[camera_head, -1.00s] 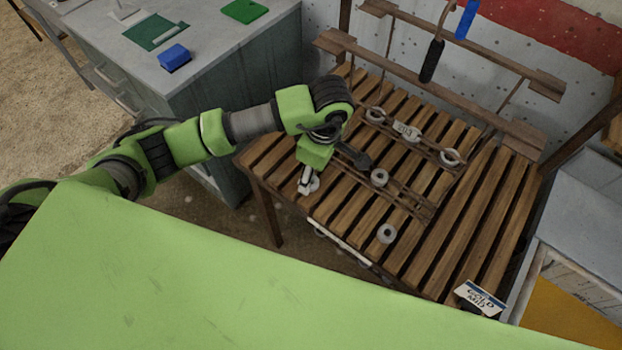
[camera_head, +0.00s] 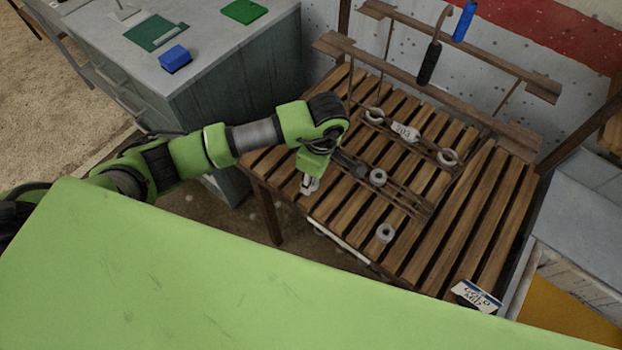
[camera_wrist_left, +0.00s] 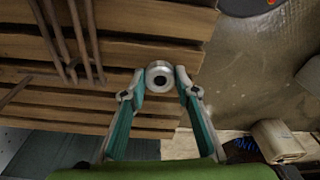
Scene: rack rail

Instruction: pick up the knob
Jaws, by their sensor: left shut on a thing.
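A round grey knob (camera_wrist_left: 160,76) with a dark hole in its middle sits between the fingertips of my left gripper (camera_wrist_left: 160,84) in the left wrist view. The fingers press on it from both sides. In the head view my left gripper (camera_head: 309,184) points down at the left edge of the slatted wooden table (camera_head: 470,235), and the held knob is mostly hidden there. Two similar grey round pieces lie on the slats, one in the middle (camera_head: 378,177) and one nearer the front (camera_head: 385,233). My right gripper is in neither view.
A wooden rail rack (camera_head: 430,75) stands at the back, with a black-handled hook (camera_head: 430,62) and a blue handle (camera_head: 465,20). Grey rings (camera_head: 447,158) and a white tag (camera_head: 405,132) lie below it. A grey cabinet (camera_head: 240,75) stands left of the table.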

